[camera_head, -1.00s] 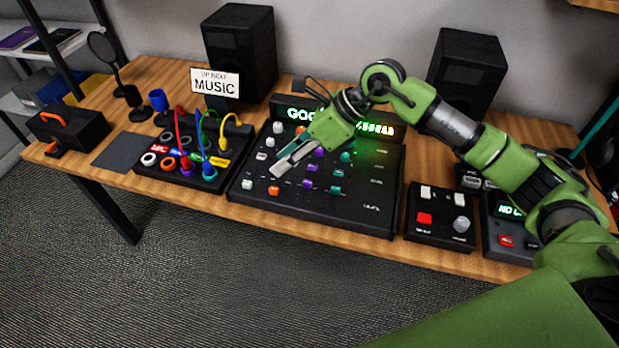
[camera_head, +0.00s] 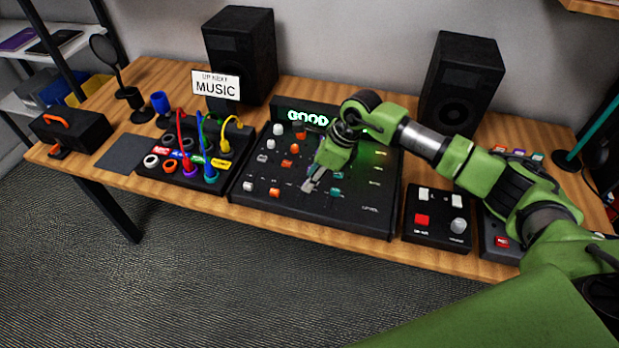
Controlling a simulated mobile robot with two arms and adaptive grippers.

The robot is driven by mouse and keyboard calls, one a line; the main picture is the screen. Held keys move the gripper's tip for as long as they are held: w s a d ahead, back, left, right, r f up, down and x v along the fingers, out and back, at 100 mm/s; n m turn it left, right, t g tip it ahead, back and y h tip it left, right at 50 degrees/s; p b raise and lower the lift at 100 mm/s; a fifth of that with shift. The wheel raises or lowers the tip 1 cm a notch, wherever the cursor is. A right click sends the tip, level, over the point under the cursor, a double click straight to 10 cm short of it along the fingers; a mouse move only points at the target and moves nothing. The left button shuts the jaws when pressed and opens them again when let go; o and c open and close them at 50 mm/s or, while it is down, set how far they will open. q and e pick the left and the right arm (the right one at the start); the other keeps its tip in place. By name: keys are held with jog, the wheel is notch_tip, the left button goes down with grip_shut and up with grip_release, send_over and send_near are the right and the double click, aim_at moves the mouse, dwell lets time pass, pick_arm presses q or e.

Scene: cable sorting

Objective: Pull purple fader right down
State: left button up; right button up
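The black mixer panel (camera_head: 352,221) stands on the table with white, orange and teal fader caps on it. My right gripper (camera_head: 308,186) points down at the panel, over the column between the orange caps (camera_head: 274,193) and the teal caps (camera_head: 336,191). The purple fader caps are hidden behind the gripper. Its fingertips are low at the panel surface, near the lower part of that column. The fingers look close together, but I cannot tell whether they are shut or touch a cap. My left gripper is not in view.
A patch box with coloured cables (camera_head: 209,172) is to the left. A small black box with a red button (camera_head: 422,219) is to the right. Two black speakers (camera_head: 241,50) (camera_head: 460,85) stand behind.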

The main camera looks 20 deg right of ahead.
aim_at(299, 201)
jog(key=shift+x, duration=1.05)
jog(key=shift+r, duration=0.1)
grip_shut()
jog(key=shift+s+a, duration=0.2)
jog(key=s+a, duration=0.2)
jog(key=s, duration=0.1)
jog(key=shift+s+a+r, duration=0.1)
jog(key=shift+s+a, duration=0.2)
jog(key=shift+w+d, duration=0.15)
jog(key=shift+d, duration=0.05)
grip_release()
